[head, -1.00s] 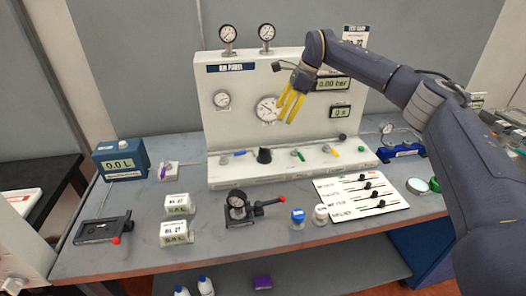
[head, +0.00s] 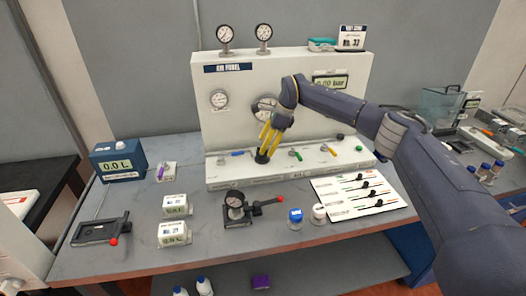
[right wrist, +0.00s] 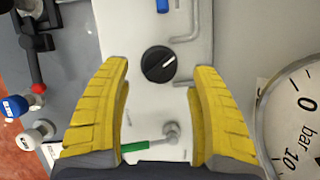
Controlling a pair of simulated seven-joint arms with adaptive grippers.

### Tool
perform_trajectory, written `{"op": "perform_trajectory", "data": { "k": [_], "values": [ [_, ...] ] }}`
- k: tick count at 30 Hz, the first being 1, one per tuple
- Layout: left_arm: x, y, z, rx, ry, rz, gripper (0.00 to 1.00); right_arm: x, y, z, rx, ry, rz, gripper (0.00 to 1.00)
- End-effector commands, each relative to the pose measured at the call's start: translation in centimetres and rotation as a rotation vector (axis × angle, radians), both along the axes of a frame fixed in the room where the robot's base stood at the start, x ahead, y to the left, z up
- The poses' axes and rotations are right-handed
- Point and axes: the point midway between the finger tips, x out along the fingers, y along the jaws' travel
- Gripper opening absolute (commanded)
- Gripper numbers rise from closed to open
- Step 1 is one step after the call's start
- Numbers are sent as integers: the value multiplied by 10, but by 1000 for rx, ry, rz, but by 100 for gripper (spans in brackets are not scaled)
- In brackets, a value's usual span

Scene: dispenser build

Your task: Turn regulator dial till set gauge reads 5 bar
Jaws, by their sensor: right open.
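The black regulator dial (head: 261,158) sits on the sloped lower front of the white panel. In the right wrist view the dial (right wrist: 158,64) is round, with a white pointer line slanting up to the right. My right gripper (head: 268,147) is open, its yellow fingers pointing down at the dial. In the right wrist view the fingertips lie on either side of the dial; contact is not visible. A large gauge (head: 261,103) behind my wrist is partly hidden. A gauge (right wrist: 299,120) marked 0, bar and 10 is cut off in the right wrist view, its needle not visible.

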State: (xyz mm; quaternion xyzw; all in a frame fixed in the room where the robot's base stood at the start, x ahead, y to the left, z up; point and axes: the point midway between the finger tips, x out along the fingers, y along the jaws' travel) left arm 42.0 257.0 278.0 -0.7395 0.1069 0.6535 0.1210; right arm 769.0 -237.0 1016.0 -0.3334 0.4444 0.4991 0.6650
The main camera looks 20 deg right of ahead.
Motion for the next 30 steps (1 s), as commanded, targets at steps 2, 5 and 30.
{"op": "perform_trajectory", "data": {
  "k": [2, 5, 30],
  "values": [
    [0, 0, 0, 0, 0, 0, 35, 1, 4, -9, 0, 0, 0, 62],
    [0, 0, 0, 0, 0, 0, 35, 2, 7, -18, 0, 0, 0, 62],
    [0, 0, 0, 0, 0, 0, 35, 4, 11, -28, 0, -1, 0, 32]
  ]
}}
